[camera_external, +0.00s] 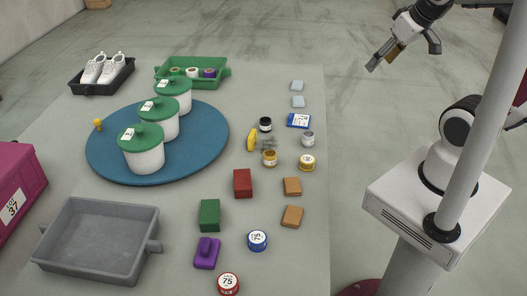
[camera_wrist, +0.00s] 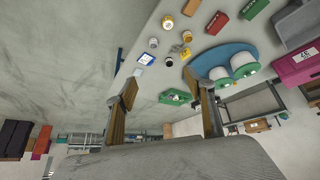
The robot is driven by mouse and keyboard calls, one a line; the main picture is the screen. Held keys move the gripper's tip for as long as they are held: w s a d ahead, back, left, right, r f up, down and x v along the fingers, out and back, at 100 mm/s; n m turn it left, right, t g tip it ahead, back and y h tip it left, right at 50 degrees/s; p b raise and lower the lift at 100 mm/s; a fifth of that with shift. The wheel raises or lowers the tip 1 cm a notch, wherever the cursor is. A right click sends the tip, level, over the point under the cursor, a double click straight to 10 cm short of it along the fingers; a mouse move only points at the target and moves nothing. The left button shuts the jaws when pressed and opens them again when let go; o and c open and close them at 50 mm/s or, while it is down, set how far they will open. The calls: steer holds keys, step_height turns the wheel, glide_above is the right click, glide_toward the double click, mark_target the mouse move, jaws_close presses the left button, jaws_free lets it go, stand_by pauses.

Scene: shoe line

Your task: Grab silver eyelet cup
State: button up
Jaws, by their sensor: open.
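The silver eyelet cup (camera_external: 308,139) is a small grey-silver pot standing upright near the right edge of the table, just below the blue-and-white card. It also shows in the wrist view (camera_wrist: 154,43), beyond my fingers. My gripper (camera_external: 402,55) is open and empty, high up and to the right of the table, well apart from the cup. In the wrist view my two fingers (camera_wrist: 160,82) are spread wide with nothing between them.
A yellow cup (camera_external: 307,163), a gold cup (camera_external: 270,158) and a black cup (camera_external: 265,124) stand close to the silver one. The blue-and-white card (camera_external: 299,120) lies behind it. A yellow curved object (camera_external: 252,139) lies to the left. White pots with green lids stand on a blue disc (camera_external: 205,160).

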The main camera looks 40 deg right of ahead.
steer(key=w+d+f+t, duration=0.1)
steer(key=w+d+f, duration=0.15)
steer(key=w, duration=0.55)
steer(key=w+d+f+t, duration=0.15)
steer(key=w+f, duration=0.25)
steer(key=w, duration=0.5)
steer(key=n+t, duration=0.2)
glide_above(312, 134)
steer(key=d, duration=0.1)
step_height(312, 134, down, 23)
steer(key=s+f, duration=0.1)
steer(key=f, duration=0.3)
steer(key=s+f+t+y, duration=0.1)
steer(key=s+f, duration=0.1)
steer(key=f, duration=0.2)
steer(key=s+f+t, duration=0.1)
steer(key=s+f, duration=0.1)
steer(key=f, duration=0.2)
steer(key=shift+s+a+f+m+t+y, duration=0.1)
steer(key=shift+a+f+m+t+y, duration=0.1)
steer(key=shift+f+m+t+y, duration=0.15)
steer(key=shift+s+f, duration=0.4)
steer(key=shift+f, duration=0.1)
steer(key=shift+w+a, duration=0.1)
steer(key=shift+w, duration=0.05)
steer(key=shift+x, duration=1.15)
